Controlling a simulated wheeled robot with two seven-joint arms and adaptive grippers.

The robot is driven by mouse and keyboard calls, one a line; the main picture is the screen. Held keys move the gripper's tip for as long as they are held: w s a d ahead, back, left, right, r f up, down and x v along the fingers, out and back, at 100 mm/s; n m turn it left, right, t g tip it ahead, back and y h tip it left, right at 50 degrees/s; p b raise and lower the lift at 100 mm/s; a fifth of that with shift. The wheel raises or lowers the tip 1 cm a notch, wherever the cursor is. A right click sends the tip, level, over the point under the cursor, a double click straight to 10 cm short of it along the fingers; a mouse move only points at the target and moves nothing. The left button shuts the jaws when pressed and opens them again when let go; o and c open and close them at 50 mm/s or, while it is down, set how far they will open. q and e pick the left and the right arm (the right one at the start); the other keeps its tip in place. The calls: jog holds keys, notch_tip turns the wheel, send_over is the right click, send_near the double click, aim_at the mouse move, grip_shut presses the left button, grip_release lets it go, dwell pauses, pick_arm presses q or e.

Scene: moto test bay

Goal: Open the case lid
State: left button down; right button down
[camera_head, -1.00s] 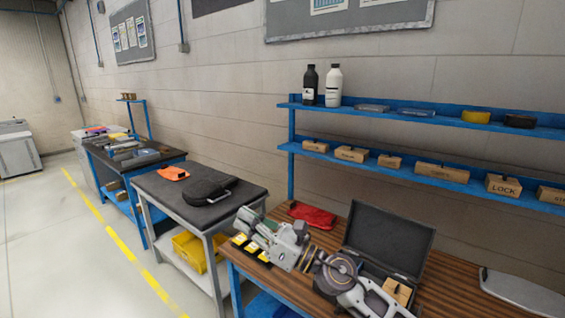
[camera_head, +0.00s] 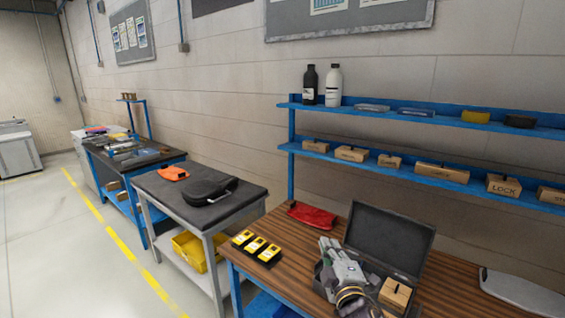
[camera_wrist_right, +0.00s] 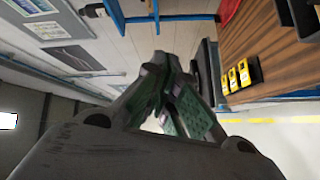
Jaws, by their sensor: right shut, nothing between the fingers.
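The black case (camera_head: 376,268) is on the wooden bench, with its lid (camera_head: 388,241) standing up, tilted back and open. A wooden block (camera_head: 396,293) shows inside the case. My right gripper (camera_head: 328,247) is shut and empty, in front of the case's left part, and hides some of its base. I cannot tell whether it touches the case. In the right wrist view its fingers (camera_wrist_right: 161,66) come together with nothing between them. My left gripper is not in view.
Several yellow-and-black packs (camera_head: 257,246) and a red cloth (camera_head: 312,215) lie left of the case. A grey flat item (camera_head: 525,292) lies right. A blue shelf (camera_head: 430,122) with bottles and labelled wooden blocks stands behind. Bare bench top (camera_head: 455,283) is right of the case.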

jog(key=s+d+f+m+g+h, duration=0.2)
jog(key=s+d+f+m+g, duration=0.25)
jog(key=f, duration=0.35)
jog(key=s+d+f+m+g, duration=0.3)
jog(key=s+f+m+g, duration=0.15)
jog(key=s+f, duration=0.55)
jog(key=s+d+f+m+g, duration=0.2)
jog(key=s+f+m+g, duration=0.2)
jog(key=s+f+g, duration=0.55)
jog(key=s+f+t, duration=0.1)
jog(key=s+f, duration=0.2)
jog(key=f, duration=1.3)
jog(key=s+f+t, duration=0.1)
jog(key=s+f, duration=0.1)
jog(key=f, duration=1.4)
jog(key=s+d+f, duration=0.2)
jog(key=s+f, duration=0.7)
jog(key=s, duration=0.2)
jog(key=s+d+f, duration=0.2)
jog(key=s+f, duration=0.8)
jog(key=s, duration=0.1)
jog(key=shift+g, duration=0.45)
